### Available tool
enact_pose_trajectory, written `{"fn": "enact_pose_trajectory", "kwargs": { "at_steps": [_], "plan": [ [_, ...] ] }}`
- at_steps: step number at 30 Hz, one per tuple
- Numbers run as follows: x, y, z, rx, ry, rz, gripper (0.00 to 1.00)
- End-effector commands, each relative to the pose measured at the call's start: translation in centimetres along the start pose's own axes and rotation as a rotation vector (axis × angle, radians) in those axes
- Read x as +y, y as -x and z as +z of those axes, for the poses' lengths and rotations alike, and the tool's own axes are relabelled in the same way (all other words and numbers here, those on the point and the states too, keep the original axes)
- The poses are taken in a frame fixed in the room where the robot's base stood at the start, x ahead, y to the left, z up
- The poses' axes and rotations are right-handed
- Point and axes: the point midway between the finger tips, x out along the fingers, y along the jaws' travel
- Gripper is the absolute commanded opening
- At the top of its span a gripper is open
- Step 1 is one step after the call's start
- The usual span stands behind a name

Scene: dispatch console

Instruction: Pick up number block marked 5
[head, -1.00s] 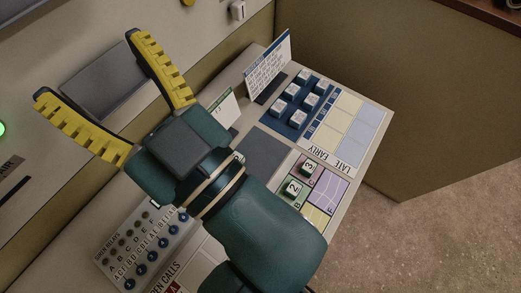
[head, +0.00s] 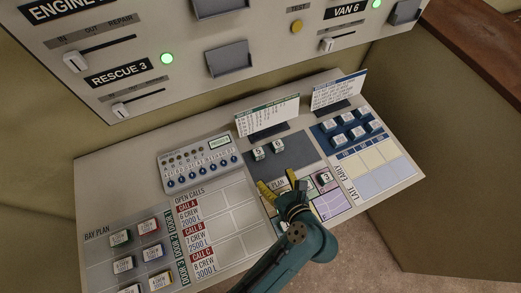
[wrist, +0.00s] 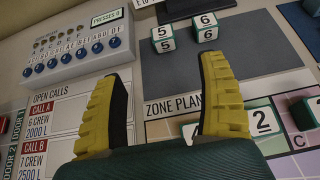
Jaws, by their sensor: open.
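The white-faced, green block marked 5 (head: 258,153) stands on the dark grey pad (head: 297,150) in the head view, at the left of the block marked 6 (head: 277,147). In the wrist view the block marked 5 (wrist: 163,40) is upright near the top, with a small gap to the block marked 6 (wrist: 208,29). My gripper (head: 279,186) is open and empty, with yellow fingers spread over the zone plan. In the wrist view my gripper (wrist: 161,70) has its fingertips short of the block marked 5, which lies beyond the gap between them.
A block marked 2 (wrist: 262,121) is beside my right finger; another block (wrist: 189,132) is partly hidden by it. A block marked 3 (head: 325,179) stands on the zone plan. Upright cards (head: 268,116) stand behind the pad. A button panel (head: 200,163) lies left.

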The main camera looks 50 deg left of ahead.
Motion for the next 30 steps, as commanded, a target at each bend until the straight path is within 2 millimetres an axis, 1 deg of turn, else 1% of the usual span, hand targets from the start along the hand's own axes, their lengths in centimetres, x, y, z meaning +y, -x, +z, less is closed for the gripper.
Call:
{"fn": "enact_pose_trajectory", "kwargs": {
  "at_steps": [1, 6, 9, 12, 17, 21, 24, 27, 30],
  "plan": [
    [0.0, -1.2, -0.2, -0.001, 0.003, 0.003, 0.74],
    [0.0, -5.4, -0.2, 0.0, 0.008, 0.002, 0.74],
    [-0.1, -7.8, -0.3, 0.001, 0.008, 0.0, 0.74],
    [-0.1, -9.4, -0.2, 0.0, 0.008, -0.001, 0.74],
    [-0.2, -11.0, -0.2, 0.001, 0.009, -0.003, 0.74],
    [-0.4, -13.6, -0.1, 0.0, 0.009, -0.002, 0.74],
    [-0.4, -15.0, -0.1, 0.001, 0.009, -0.004, 0.74],
    [-0.5, -15.5, 0.0, 0.001, 0.009, -0.006, 0.74],
    [-0.5, -15.4, 0.1, 0.001, 0.009, -0.006, 0.74]
  ]
}}
